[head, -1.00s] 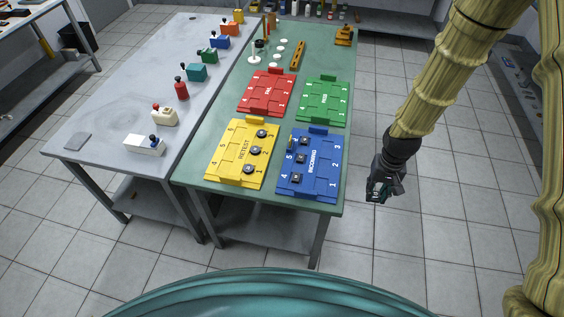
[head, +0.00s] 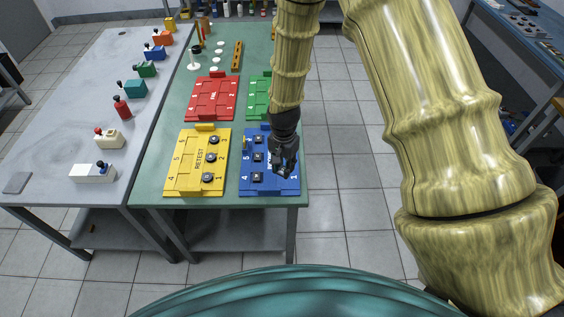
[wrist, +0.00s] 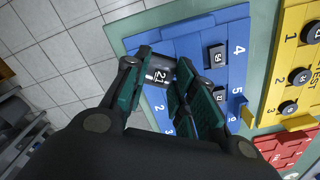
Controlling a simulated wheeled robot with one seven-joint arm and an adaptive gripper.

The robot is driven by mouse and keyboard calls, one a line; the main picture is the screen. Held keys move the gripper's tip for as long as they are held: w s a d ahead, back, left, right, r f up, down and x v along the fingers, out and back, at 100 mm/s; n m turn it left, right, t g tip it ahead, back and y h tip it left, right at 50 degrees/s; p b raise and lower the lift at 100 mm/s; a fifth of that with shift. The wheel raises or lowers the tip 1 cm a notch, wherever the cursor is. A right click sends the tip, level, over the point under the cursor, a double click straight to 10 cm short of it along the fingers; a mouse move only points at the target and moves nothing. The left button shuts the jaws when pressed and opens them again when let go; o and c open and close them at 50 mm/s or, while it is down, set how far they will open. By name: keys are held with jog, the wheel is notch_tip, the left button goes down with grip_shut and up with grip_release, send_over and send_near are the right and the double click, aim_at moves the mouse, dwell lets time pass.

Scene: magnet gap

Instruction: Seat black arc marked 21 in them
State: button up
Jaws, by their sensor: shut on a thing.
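My gripper (head: 285,170) is over the right part of the blue INCOMING board (head: 246,188). In the wrist view my gripper (wrist: 163,62) is shut on the black arc marked 21 (wrist: 160,76), whose number faces the camera. The blue board (wrist: 205,28) lies beyond it, with slots numbered 4 and 5 visible at the right. Black pieces (wrist: 217,55) sit on its numbered side; another (wrist: 219,94) is partly behind a finger. In the head view they form a column (head: 258,157). The arm hides the board's right side, and the held arc is not distinguishable there.
The yellow RETEST board (head: 183,160) with several black pieces is left of the blue one. Red (head: 214,98) and green (head: 258,98) boards lie behind. Open floor is at right.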

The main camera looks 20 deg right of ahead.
jog(key=m, duration=0.2)
jog(key=w+f+m, duration=0.1)
jog(key=m, duration=0.1)
jog(key=w+m, duration=0.1)
jog(key=m, duration=0.1)
jog(key=shift+w+d+f+m, duration=0.1)
jog(key=shift+d+f+m, duration=0.15)
jog(key=shift+f+m, duration=0.15)
jog(key=m, duration=0.2)
jog(key=w+f+m, duration=0.1)
jog(key=m, duration=0.1)
jog(key=shift+w+d+m, duration=0.15)
jog(key=shift+w+m, duration=0.05)
jog(key=shift+m, duration=0.1)
jog(key=shift+f+b, duration=1.55)
jog(key=shift+f, duration=1.2)
jog(key=shift+f, duration=0.2)
jog(key=o, duration=1)
jog(key=c, duration=0.5)
